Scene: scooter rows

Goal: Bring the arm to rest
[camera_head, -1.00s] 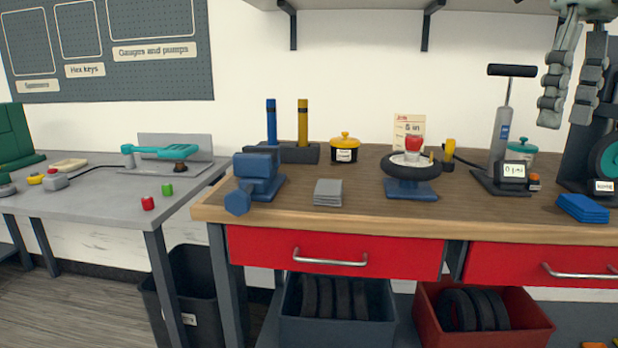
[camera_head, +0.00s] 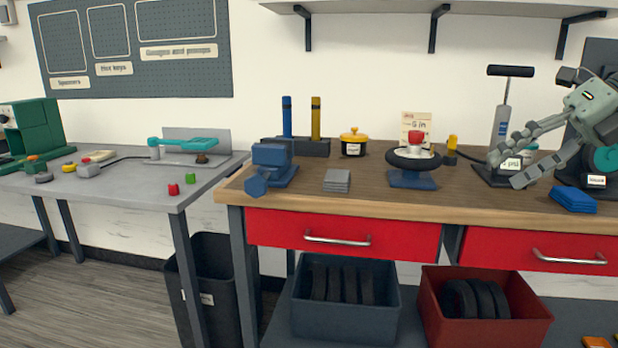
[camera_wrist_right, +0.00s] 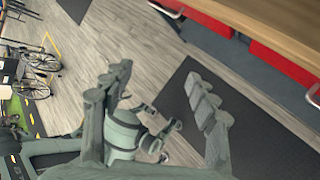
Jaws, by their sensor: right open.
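My right arm comes in from the right edge of the head view. Its gripper (camera_head: 505,168) is open, with its two grey fingers pointing left above the wooden workbench (camera_head: 450,202). The fingers overlap the lower part of the floor pump (camera_head: 502,124) in the picture; I cannot tell whether they touch it. In the right wrist view the open fingers (camera_wrist_right: 162,88) have no object held between them, and floor shows beyond. My left gripper is not in view.
Near my right gripper are a blue stack of pads (camera_head: 574,199) and a wheel on a blue stand (camera_head: 412,180). A blue vise (camera_head: 272,163) and grey plates (camera_head: 337,181) lie further left. A shelf (camera_head: 380,6) hangs above. The bench front is mostly clear.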

